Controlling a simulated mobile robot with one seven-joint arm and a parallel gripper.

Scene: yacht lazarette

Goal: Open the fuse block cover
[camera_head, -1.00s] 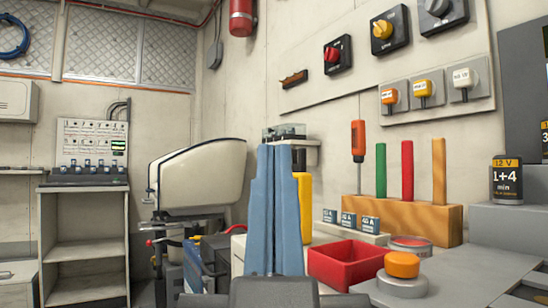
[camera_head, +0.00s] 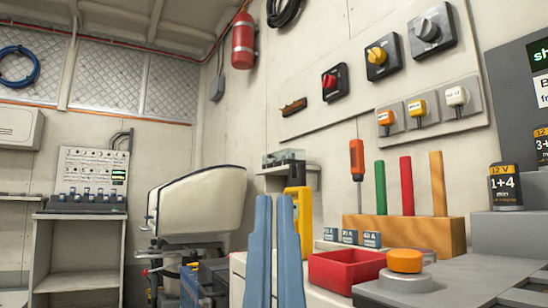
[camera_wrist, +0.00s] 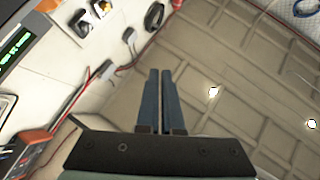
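A small grey block with a clear, see-through top (camera_head: 284,157), which looks like the fuse block and its cover, sits on a small wall shelf (camera_head: 301,168) in the head view. Its cover looks down, but it is too small to be sure. My gripper (camera_head: 274,198) points up in front of and below that shelf in the head view. Its two blue fingers stand slightly apart with a narrow gap and nothing between them. The wrist view shows the same gripper (camera_wrist: 161,72) empty, facing panelling; the fuse block cannot be made out there.
A yellow meter (camera_head: 298,205) stands just right of my fingers. A red bin (camera_head: 345,270), an orange button (camera_head: 404,261) and a wooden rack (camera_head: 425,234) with upright tools lie on the right bench. A cream outboard motor (camera_head: 195,203) is at the left.

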